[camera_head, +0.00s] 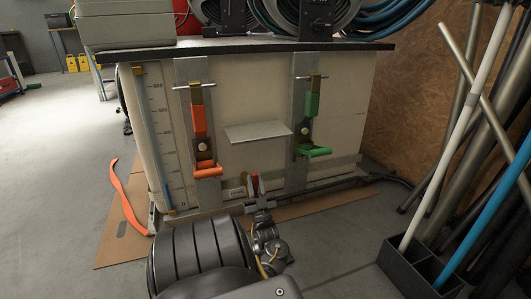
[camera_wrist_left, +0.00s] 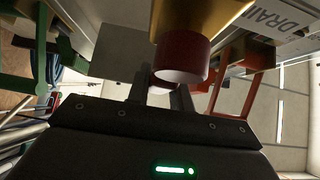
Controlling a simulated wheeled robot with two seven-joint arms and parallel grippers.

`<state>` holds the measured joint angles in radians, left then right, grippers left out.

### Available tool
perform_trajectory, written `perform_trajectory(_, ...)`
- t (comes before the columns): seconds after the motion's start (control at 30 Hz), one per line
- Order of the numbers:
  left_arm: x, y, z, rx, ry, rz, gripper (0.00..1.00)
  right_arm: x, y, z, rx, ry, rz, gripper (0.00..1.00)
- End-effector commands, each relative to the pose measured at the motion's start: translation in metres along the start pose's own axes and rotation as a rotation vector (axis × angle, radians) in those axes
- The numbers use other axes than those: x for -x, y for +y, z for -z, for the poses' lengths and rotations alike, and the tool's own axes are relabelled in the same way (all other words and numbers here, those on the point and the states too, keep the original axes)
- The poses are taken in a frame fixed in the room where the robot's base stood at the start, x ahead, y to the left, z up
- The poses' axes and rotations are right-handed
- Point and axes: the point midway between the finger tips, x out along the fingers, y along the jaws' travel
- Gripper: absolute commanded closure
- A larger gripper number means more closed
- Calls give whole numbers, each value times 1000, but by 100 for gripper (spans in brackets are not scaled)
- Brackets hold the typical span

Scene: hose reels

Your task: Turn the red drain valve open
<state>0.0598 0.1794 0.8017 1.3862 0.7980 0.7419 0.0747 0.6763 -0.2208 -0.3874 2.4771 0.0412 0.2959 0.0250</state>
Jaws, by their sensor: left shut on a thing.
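The red drain valve (camera_head: 254,184) sits low on the front of the pale tank, between two metal uprights. In the left wrist view its red handle (camera_wrist_left: 182,57) is close ahead, beside a brass-coloured part and a DRAIN label (camera_wrist_left: 286,18). My left gripper (camera_head: 262,204) reaches up to it from below. In the left wrist view my left gripper's two dark fingers (camera_wrist_left: 160,93) are close together around a red part at the valve; the exact contact is partly hidden. My right gripper is not in view.
An orange-handled latch (camera_head: 199,122) and a green-handled latch (camera_head: 312,104) flank the valve on the tank (camera_head: 345,95). A small metal shelf (camera_head: 257,132) juts out above it. A dark hose runs right along the tank's base. A rack (camera_head: 413,268) of poles stands at right.

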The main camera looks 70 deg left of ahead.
Motion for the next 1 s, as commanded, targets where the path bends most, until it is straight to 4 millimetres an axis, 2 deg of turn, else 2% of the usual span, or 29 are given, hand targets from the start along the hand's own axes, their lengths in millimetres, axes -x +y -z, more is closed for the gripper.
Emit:
perform_trajectory(0.07, -4, -7, -4, -7, -4, 27, 100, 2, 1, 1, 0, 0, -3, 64)
perform_trajectory(0.57, -5, -2, -2, 6, -5, 36, 100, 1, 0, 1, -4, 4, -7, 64)
perform_trajectory(0.6, -5, -1, -2, 7, -5, 35, 76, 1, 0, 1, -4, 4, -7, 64)
perform_trajectory(0.73, -4, 2, -1, 10, -4, 31, 59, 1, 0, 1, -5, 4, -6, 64)
perform_trajectory(0.77, -3, 3, 0, 12, -4, 30, 56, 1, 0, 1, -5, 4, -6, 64)
perform_trajectory(1.0, -1, 9, 1, 19, -4, 22, 56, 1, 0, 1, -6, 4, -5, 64)
